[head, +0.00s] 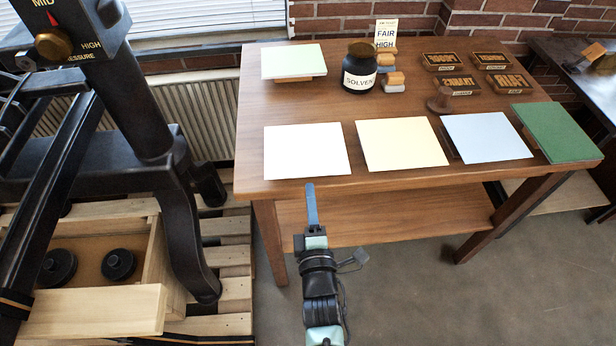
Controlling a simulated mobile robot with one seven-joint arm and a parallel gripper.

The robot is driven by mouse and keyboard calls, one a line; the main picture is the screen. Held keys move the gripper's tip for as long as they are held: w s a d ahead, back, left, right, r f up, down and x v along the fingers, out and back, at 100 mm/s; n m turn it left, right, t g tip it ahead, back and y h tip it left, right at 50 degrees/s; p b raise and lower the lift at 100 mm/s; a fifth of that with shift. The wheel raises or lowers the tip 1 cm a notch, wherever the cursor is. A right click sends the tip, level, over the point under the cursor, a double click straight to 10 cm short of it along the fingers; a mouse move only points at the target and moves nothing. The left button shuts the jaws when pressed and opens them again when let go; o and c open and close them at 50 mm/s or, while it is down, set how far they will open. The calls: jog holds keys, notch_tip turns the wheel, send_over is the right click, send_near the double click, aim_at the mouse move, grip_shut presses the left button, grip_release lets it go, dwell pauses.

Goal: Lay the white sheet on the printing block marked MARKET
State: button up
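The white sheet (306,150) lies flat on the front left of the wooden table. Several dark blocks with raised gold lettering sit at the back right: back left (443,61), back right (490,60), front left (457,85) and front right (510,84). Their lettering is too small and slanted for me to tell which reads MARKET. My gripper (311,200) is in front of the table's near edge, below the white sheet in the picture and apart from it. Its blue fingers show edge-on as one strip, so their opening is hidden. I see nothing held in it.
Cream (402,143), light blue (487,137) and green (556,131) sheets or pads lie right of the white one. A solvent jar (359,72), stamps (392,81) and a pale green pad (293,60) stand behind. A black press (130,85) rises at left.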

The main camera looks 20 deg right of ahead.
jog(key=shift+b+x, duration=1.75)
jog(key=shift+x, duration=1)
grip_shut()
